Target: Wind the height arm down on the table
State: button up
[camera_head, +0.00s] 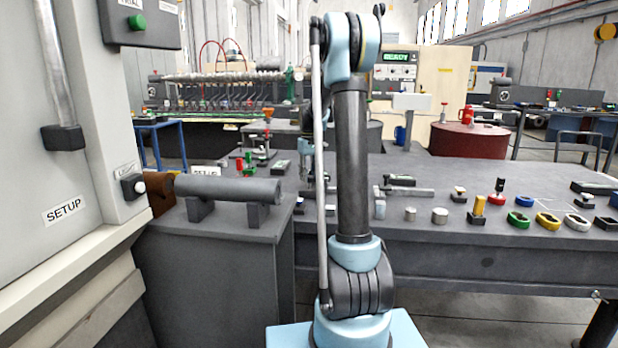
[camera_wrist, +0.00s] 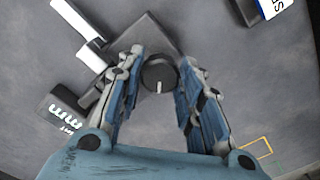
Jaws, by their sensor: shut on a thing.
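In the wrist view a round dark knob (camera_wrist: 158,75) with a white index mark sits at the end of a dark grey block (camera_wrist: 142,38). My gripper (camera_wrist: 160,68) has one blue-padded finger on each side of the knob and is shut on it. A pale bar (camera_wrist: 80,22) runs beside the block, and a black box (camera_wrist: 65,108) marked "mm" lies to the left. The grey table (camera_head: 460,255) carries this fixture. In the head view my own arm stands in front of the work spot, so the knob and fingertips cannot be made out there.
On the table's right are two metal cylinders (camera_head: 440,215), a green ring (camera_head: 518,219) and a yellow ring (camera_head: 547,221). A grey bar on supports (camera_head: 228,189) stands at left, beside the tall SETUP cabinet (camera_head: 85,130). A yellow outlined square (camera_wrist: 258,147) shows in the wrist view.

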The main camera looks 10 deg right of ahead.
aim_at(309, 176)
jog(key=shift+w+n, duration=0.1)
jog(key=shift+n, duration=0.7)
jog(key=o, duration=1.1)
jog(key=shift+r, duration=3.95)
jog(key=shift+c, duration=0.2)
